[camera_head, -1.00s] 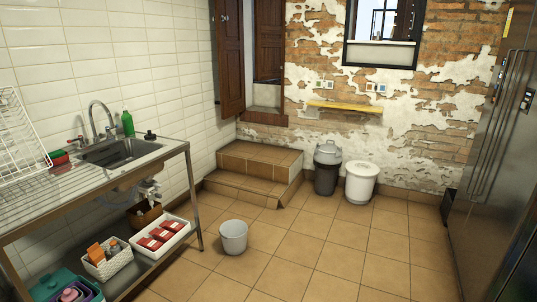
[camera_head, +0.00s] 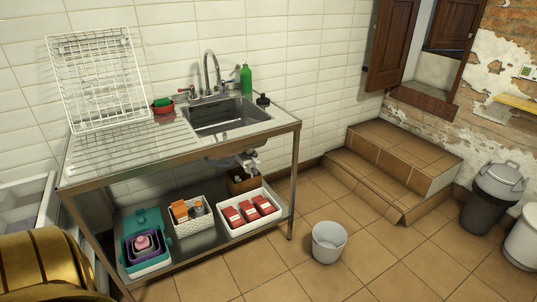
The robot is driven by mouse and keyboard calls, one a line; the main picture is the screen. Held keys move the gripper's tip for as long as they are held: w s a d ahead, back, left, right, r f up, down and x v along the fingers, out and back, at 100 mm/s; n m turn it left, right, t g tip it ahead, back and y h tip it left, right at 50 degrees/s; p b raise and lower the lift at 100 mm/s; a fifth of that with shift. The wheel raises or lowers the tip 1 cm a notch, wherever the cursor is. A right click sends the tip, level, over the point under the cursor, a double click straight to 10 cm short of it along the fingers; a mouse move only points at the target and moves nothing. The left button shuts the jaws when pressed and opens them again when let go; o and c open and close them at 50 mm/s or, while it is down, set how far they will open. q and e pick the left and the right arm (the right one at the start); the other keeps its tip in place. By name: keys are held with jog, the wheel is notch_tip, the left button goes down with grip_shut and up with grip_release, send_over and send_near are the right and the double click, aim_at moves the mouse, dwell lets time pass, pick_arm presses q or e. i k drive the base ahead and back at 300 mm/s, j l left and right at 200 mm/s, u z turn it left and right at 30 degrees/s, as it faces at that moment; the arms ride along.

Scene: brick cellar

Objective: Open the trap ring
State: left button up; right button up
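The sink (camera_head: 226,117) is a steel basin set in a steel counter along the tiled wall. Under it hangs the drain pipework (camera_head: 236,161), grey with a white part (camera_head: 250,165) at its right end. It is small and partly in shadow, so I cannot make out the trap ring or whether it is tight or loose. Neither of my grippers is in view.
A lower shelf holds a teal crate (camera_head: 139,268), a white basket (camera_head: 195,229), a white tray (camera_head: 279,221) of red packs and a brown box (camera_head: 238,187). A bucket (camera_head: 327,245) stands on the floor right of the counter. Steps (camera_head: 388,165) rise behind it.

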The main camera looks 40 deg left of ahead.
aim_at(255, 162)
jog(key=i+u, duration=0.35)
jog(key=i+l+u, duration=0.55)
jog(key=i+u, duration=0.15)
jog(key=i, duration=0.05)
